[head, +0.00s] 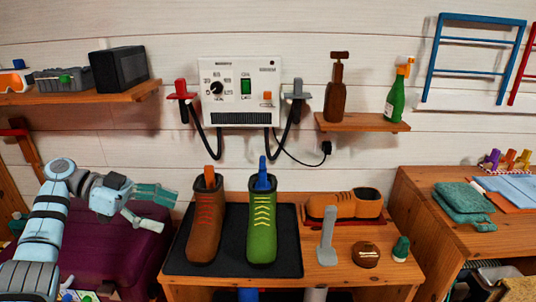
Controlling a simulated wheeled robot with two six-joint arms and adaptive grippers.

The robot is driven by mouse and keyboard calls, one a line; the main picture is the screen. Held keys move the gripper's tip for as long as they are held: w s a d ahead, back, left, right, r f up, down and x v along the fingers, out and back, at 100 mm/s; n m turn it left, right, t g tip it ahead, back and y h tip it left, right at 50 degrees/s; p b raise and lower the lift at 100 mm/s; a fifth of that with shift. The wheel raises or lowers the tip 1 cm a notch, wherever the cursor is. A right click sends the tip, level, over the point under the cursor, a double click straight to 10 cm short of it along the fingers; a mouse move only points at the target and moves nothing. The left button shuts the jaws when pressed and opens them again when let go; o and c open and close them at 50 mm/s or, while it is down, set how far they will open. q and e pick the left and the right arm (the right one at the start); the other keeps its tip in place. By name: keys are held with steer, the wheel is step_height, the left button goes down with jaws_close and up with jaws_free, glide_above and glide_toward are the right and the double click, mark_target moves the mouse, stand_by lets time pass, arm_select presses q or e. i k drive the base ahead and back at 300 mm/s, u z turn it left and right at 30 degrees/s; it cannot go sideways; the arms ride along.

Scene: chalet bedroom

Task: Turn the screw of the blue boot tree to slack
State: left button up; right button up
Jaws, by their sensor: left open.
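The blue boot tree (262,174) stands upright in the top of the green boot (262,225), which has yellow laces. Only its upper part shows; the rest is hidden inside the boot, and I cannot make out how its screw is set. An orange-red boot tree (209,173) stands in the brown boot (206,222) just to the left. Both boots are on a dark mat (288,262) on the wooden bench. My left gripper (164,210) is open and empty, left of the brown boot and apart from both boots. My right gripper is out of view.
An orange-brown shoe (345,206), a grey upright tool (327,243), a round brown tin (366,255) and a small green bottle (401,248) stand right of the mat. A wall control box (239,92) with hanging cables is above. A purple padded chest (110,245) is at left.

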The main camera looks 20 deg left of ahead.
mark_target(262, 163)
steer(key=i, duration=1.1)
